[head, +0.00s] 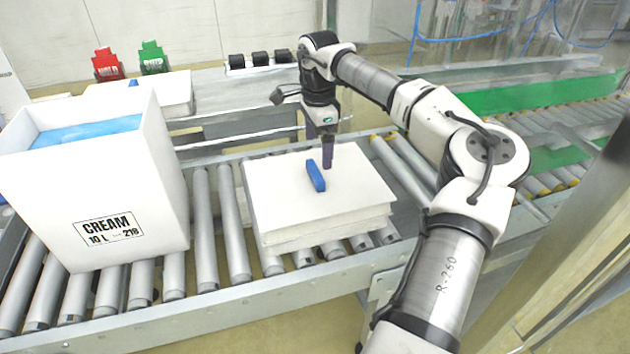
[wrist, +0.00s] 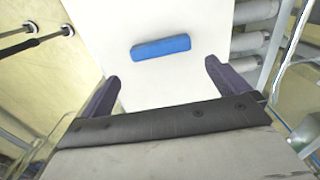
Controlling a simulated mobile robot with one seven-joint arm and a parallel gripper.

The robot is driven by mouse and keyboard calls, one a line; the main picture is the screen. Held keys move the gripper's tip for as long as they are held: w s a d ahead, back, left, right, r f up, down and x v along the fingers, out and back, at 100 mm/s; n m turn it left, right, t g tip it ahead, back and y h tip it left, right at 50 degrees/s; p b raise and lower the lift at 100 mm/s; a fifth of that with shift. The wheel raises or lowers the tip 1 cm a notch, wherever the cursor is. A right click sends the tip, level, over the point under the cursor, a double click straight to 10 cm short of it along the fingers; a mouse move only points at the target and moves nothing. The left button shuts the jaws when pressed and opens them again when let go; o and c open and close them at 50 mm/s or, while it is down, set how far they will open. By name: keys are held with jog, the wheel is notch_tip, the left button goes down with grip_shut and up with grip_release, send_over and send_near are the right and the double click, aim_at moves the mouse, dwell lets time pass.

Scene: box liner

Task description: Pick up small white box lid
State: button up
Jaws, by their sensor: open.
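A flat white box lid (head: 350,195) with a blue handle (head: 316,175) lies on a low white stack on the roller conveyor in the head view. In the wrist view the lid (wrist: 205,25) fills the upper middle, and its blue handle (wrist: 160,48) lies crosswise beyond the fingertips. My gripper (head: 320,150) points down over the lid, just behind and right of the handle. In the wrist view my gripper (wrist: 160,75) has its two dark purple fingers spread wide with nothing between them. The head view does not show clearly whether the fingertips touch the lid.
A tall white box (head: 130,190) marked CREAM, with a blue liner (head: 88,131), stands left on the rollers. Bare rollers (head: 235,225) lie between it and the lid. Red (head: 107,64) and green (head: 152,57) items stand at the back. A metal rail (head: 220,298) runs along the front.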

aim_at(317, 170)
notch_tip(317, 170, down, 8)
jog(key=shift+r+p, duration=0.2)
jog(key=shift+p, duration=0.15)
jog(key=c, duration=0.8)
